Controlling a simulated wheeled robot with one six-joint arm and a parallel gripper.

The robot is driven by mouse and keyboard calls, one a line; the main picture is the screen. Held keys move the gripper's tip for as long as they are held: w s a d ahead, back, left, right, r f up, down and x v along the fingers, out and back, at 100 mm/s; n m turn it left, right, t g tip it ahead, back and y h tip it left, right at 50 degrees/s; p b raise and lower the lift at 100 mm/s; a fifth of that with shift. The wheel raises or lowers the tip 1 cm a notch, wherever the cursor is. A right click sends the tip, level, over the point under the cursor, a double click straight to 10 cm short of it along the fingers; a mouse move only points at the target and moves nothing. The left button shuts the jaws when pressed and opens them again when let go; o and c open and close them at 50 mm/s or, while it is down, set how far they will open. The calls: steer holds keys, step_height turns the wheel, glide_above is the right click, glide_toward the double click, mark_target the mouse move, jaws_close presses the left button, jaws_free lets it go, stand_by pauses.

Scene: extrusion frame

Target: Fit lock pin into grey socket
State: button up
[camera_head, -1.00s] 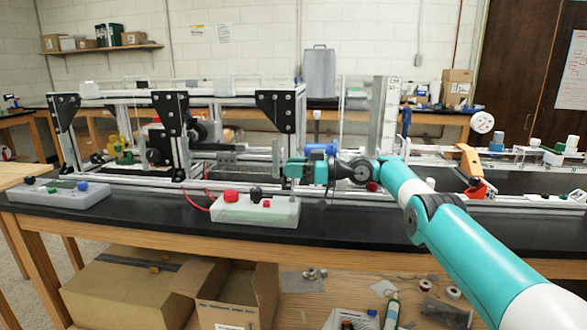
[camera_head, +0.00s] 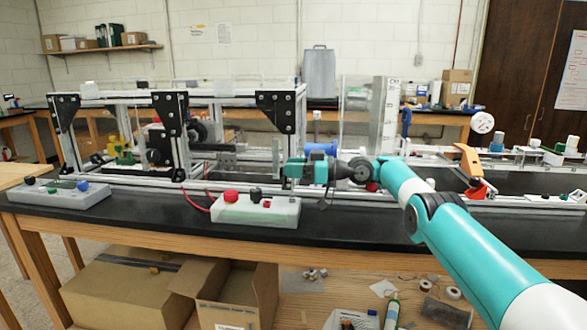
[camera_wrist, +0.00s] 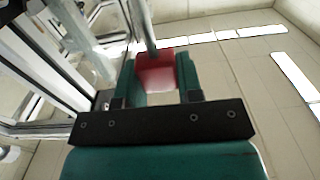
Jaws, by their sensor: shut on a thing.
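My gripper (camera_wrist: 158,85) is shut on the lock pin (camera_wrist: 155,70), which shows as a red block between the two green fingers in the wrist view. A thin grey rod runs up from the red block toward the top edge of that view. In the head view my gripper (camera_head: 289,172) is level, just above and behind the white control box, close to the front rail of the extrusion frame. The pin is too small to make out there. I cannot single out the grey socket in either view.
The white control box (camera_head: 256,210) with red and black knobs sits just below my gripper. The extrusion frame (camera_head: 228,97) with black corner plates stands behind and left. A blue cylinder (camera_head: 321,148) is just behind my gripper. A second control box (camera_head: 60,194) lies far left.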

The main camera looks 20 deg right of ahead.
steer(key=shift+f, duration=0.25)
stand_by(0.4)
steer(key=shift+f+b, duration=0.3)
steer(key=shift+b, duration=0.2)
steer(key=shift+f+b, duration=0.65)
steer(key=shift+f, duration=0.1)
steer(key=o, duration=1)
steer(key=shift+r, duration=0.1)
steer(key=shift+r, duration=0.55)
step_height(320, 180, up, 19)
steer(key=p, duration=1.8)
